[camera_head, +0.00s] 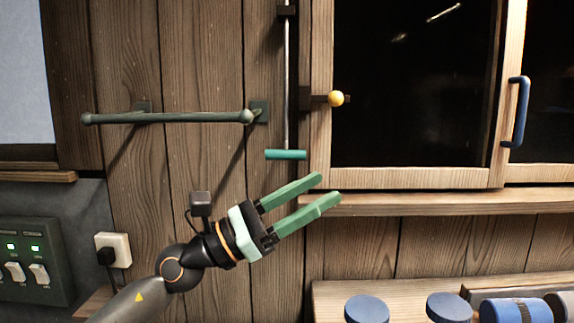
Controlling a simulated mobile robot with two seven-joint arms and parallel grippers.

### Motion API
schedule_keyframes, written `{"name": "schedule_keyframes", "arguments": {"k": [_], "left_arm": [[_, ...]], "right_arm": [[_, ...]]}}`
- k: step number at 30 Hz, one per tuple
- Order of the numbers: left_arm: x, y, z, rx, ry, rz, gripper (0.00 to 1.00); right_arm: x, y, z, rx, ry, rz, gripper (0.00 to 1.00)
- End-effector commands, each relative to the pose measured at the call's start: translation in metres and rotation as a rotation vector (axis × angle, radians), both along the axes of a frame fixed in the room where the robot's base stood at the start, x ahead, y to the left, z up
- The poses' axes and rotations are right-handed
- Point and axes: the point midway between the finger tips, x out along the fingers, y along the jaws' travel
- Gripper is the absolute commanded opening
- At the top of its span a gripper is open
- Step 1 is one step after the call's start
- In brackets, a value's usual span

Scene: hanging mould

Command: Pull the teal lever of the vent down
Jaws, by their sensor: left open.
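The teal lever (286,155) is a short horizontal bar at the lower end of a thin vertical metal rod (287,80) on the wooden wall. It hangs just left of the window frame. My left gripper (328,189) has green fingers, is open and empty, and points up and to the right. Its fingertips appear just below and to the right of the teal lever in the picture, apart from it. How far they are from the wall is hard to tell. My right gripper is not in view.
A grey-green rail (180,117) is mounted left of the rod. A yellow knob (336,98) sits on the window frame, and a blue handle (519,112) is farther right. A wooden sill (450,203) runs under the window. Blue-topped items stand at the lower right.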

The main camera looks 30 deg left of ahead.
Motion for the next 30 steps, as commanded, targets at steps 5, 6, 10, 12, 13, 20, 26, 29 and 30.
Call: {"name": "schedule_keyframes", "arguments": {"k": [5, 6, 10, 12, 13, 20, 26, 29, 30], "left_arm": [[0.015, 0.039, 0.016, 0.685, -0.231, 0.268, 0.57], [0.019, 0.055, 0.019, 0.807, -0.251, 0.330, 0.57], [0.024, 0.107, 0.031, 1.100, -0.269, 0.498, 0.57], [0.023, 0.128, 0.035, 1.197, -0.260, 0.559, 0.57], [0.023, 0.136, 0.037, 1.227, -0.256, 0.579, 0.57], [0.033, 0.149, 0.041, 1.297, -0.241, 0.620, 0.57], [0.067, 0.134, 0.037, 1.291, -0.242, 0.615, 0.57], [0.087, 0.127, 0.034, 1.289, -0.242, 0.616, 0.57], [0.094, 0.124, 0.033, 1.291, -0.242, 0.616, 0.57]], "right_arm": [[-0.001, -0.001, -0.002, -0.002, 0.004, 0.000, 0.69], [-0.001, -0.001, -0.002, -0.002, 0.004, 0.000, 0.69], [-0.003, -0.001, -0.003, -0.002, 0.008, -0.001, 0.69], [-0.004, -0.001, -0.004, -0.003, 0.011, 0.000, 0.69], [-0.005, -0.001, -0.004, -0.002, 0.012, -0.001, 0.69], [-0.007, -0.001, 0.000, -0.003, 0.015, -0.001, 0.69], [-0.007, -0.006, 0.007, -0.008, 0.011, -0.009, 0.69], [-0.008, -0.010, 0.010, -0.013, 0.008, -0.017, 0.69], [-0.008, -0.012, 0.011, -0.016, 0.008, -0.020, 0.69]]}}
